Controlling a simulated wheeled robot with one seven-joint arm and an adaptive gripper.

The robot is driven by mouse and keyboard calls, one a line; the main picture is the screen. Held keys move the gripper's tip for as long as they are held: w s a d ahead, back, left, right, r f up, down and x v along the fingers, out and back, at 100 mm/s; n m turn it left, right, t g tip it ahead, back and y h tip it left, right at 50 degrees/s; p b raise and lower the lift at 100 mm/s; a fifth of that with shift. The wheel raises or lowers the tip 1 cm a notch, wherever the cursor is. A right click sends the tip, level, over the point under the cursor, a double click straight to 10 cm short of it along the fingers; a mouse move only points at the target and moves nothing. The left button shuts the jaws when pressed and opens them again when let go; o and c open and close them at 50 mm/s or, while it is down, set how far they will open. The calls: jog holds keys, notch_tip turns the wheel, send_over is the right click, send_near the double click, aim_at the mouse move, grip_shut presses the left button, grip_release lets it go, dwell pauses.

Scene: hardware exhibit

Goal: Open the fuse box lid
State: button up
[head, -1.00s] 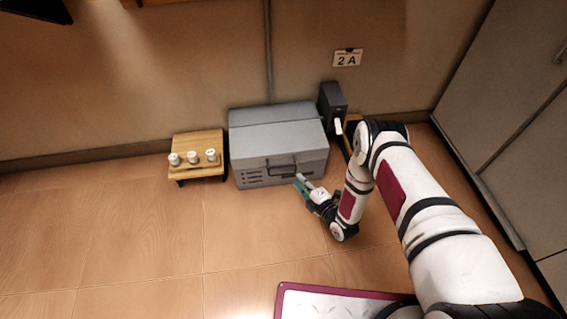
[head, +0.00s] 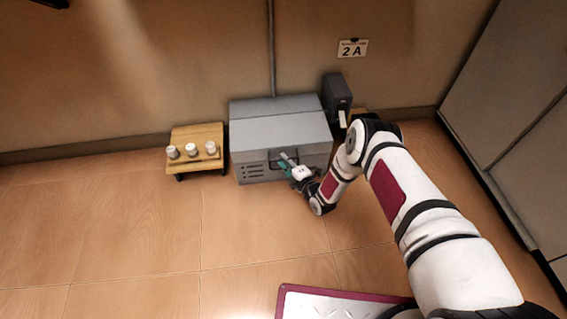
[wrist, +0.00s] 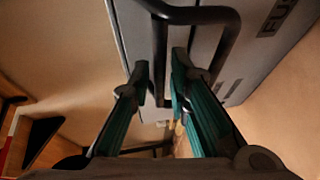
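The grey fuse box (head: 251,171) stands on the floor against the wall. Its lid (head: 275,126) is down. A dark loop handle on the front shows large in the wrist view (wrist: 227,42). My gripper (head: 287,163), with teal fingers, is at the box front by the handle and hides part of it. In the wrist view my gripper (wrist: 160,62) has its fingers apart, with a dark bar of the handle showing between them. Whether a finger touches the bar I cannot tell.
A small wooden stand (head: 198,134) with white knobs is left of the box. A dark grey unit with a pale lever (head: 337,97) is on the wall to the right. A grey cabinet (head: 510,110) stands far right. The floor in front is mostly clear.

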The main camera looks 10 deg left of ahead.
jog(key=shift+w+a+f, duration=0.1)
jog(key=shift+w+a, duration=0.35)
jog(key=shift+w, duration=0.05)
grip_shut()
